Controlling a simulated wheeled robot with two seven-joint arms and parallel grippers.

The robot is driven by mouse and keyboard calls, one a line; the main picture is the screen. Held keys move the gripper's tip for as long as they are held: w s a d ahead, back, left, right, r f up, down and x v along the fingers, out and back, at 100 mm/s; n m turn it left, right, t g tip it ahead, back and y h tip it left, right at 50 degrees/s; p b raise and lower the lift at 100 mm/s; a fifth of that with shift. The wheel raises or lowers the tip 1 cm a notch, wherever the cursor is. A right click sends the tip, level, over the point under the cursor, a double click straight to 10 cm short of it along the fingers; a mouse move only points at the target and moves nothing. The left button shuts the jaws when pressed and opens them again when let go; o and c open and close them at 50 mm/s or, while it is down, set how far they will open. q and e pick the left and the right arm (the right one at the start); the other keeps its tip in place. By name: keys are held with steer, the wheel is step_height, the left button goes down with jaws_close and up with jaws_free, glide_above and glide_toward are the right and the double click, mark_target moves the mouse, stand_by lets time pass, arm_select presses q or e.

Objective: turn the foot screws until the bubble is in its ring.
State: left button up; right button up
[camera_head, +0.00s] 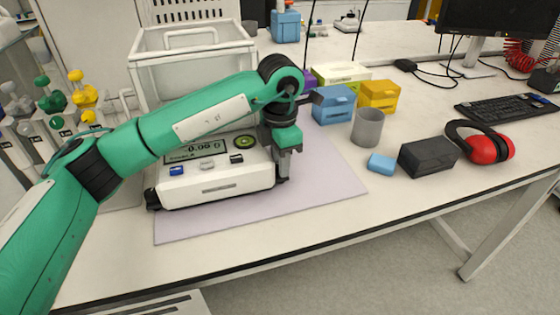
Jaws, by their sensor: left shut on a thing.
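A white balance (217,187) with a grey display stands on a pale lilac mat (325,190). Its round green bubble level (245,142) is on top at the right; the bubble's place against the ring is too small to tell. A dark foot screw (152,199) shows at the front left corner. My left gripper (284,176) points down at the front right corner and is shut on the front right foot screw (281,181), which it partly hides. My left arm crosses over the balance and covers part of its display. My right gripper is not in view.
To the right are a blue box (334,105), a yellow box (379,96), a grey cup (367,128), a light blue block (381,163), a black box (427,157) and red earmuffs (488,147). The mat's right part is clear.

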arm_select(q)
steer(key=o, duration=1)
steer(key=shift+r, duration=0.15)
step_height(320, 180, up, 14)
steer(key=shift+f, duration=0.2)
